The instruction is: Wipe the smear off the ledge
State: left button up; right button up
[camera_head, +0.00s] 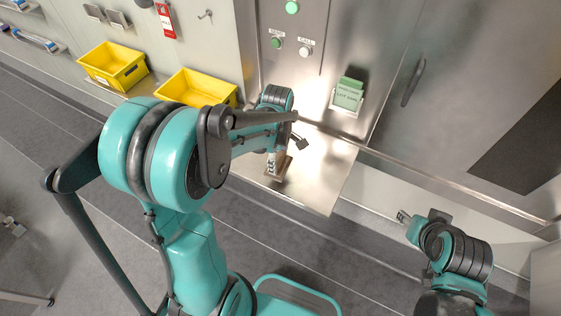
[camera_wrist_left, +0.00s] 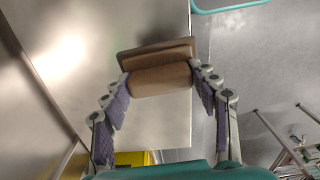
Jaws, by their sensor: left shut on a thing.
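My left gripper (camera_head: 271,160) is shut on a brown block-like wiper (camera_head: 284,170), low over the steel ledge (camera_head: 318,185). In the left wrist view the wiper (camera_wrist_left: 158,80) sits between the two grey-purple padded fingers of my left gripper (camera_wrist_left: 160,84), its broad base (camera_wrist_left: 157,53) beyond them over the ledge (camera_wrist_left: 177,125). I cannot tell whether the wiper touches the surface. No smear is clearly seen; my arm and the wiper hide part of the ledge. My right gripper (camera_head: 404,216) is at the lower right, away from the ledge, too small to tell its state.
Yellow bins (camera_head: 196,88) and (camera_head: 112,66) stand left of the ledge. A green block in a holder (camera_head: 348,94) is on the steel wall behind. Push buttons (camera_head: 277,42), a red tag (camera_head: 165,20) and a door handle (camera_head: 413,83) are also on the wall. Grey floor lies in front.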

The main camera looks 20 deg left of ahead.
pick_arm(q)
jog(key=shift+r+p, duration=0.55)
jog(key=shift+r, duration=0.45)
pick_arm(e)
jog(key=shift+s+d+r, duration=0.1)
jog(key=shift+d+r, duration=0.3)
jog(key=shift+r, duration=0.3)
pick_arm(q)
jog(key=shift+w, duration=0.15)
pick_arm(e)
jog(key=shift+a+f, duration=0.1)
